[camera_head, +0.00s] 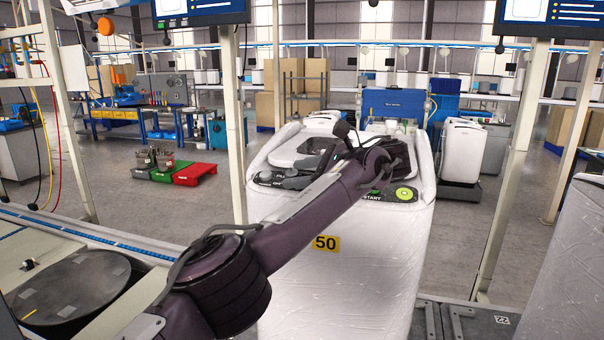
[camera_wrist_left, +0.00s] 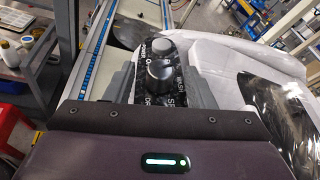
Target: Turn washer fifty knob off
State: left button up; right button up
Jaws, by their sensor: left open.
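The washer marked 50 (camera_head: 330,290) stands in the middle of the head view, wrapped in white. Its black control panel is on the top front edge, with a green start button (camera_head: 404,194) at the right end. My left arm crosses in front of the panel and hides part of it. In the left wrist view, the round dark knob (camera_wrist_left: 159,71) sits on a black panel with white lettering. My left gripper (camera_wrist_left: 162,84) is open, its grey fingers on either side of the knob. Whether they touch it I cannot tell. My right gripper is not in view.
A blue-edged conveyor line (camera_head: 100,238) with a black disc (camera_head: 70,290) lies at the left. White frame posts stand on both sides of the washer. Another wrapped machine (camera_head: 565,270) is at the right. Red and green bins (camera_head: 195,174) sit on the floor behind.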

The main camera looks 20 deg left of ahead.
aim_at(297, 172)
pick_arm(q)
jog(key=shift+s+d+r, duration=0.1)
jog(key=shift+d, duration=0.3)
jog(key=v, duration=0.4)
jog(key=shift+a+r, duration=0.1)
jog(key=p+v, duration=0.2)
jog(key=p, duration=0.2)
jog(key=shift+r, duration=0.2)
jog(key=shift+s+d+f+p, duration=0.1)
jog(key=shift+d+p, duration=0.3)
jog(key=shift+p, duration=0.05)
jog(key=shift+d, duration=0.1)
jog(key=shift+d+f, duration=0.1)
